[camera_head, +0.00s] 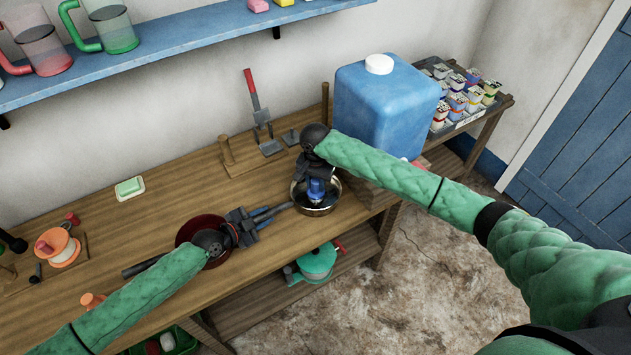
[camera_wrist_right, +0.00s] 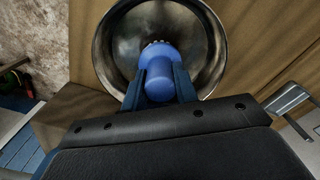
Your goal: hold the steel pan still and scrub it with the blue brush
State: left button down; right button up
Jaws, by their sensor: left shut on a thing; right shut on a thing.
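The steel pan (camera_head: 330,208) sits on the wooden table near its front edge, its handle pointing left. My left gripper (camera_head: 268,215) is shut on the pan's handle. My right gripper (camera_head: 317,180) is shut on the blue brush (camera_head: 316,190) above the pan. In the right wrist view the blue brush (camera_wrist_right: 160,78) stands between the two fingers of my right gripper (camera_wrist_right: 160,88), its bristle end inside the steel pan (camera_wrist_right: 112,50). The bristles are mostly hidden, so I cannot tell how firmly they touch the pan.
A large blue canister (camera_head: 385,105) stands behind my right forearm. A green-and-white soap-like block (camera_head: 130,188) and an orange spool (camera_head: 60,247) lie to the left. A stand with a red-handled tool (camera_head: 252,90) is at the back.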

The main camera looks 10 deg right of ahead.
jog(key=shift+d, duration=0.1)
jog(key=shift+s+d+r, duration=0.1)
jog(key=shift+s+d, duration=0.45)
jog(key=shift+d, duration=0.2)
jog(key=shift+s+d, duration=0.6)
jog(key=shift+d, duration=0.3)
jog(key=shift+w+a, duration=0.45)
jog(key=shift+w, duration=0.4)
jog(key=shift+w+a, duration=0.4)
jog(key=shift+w, duration=0.4)
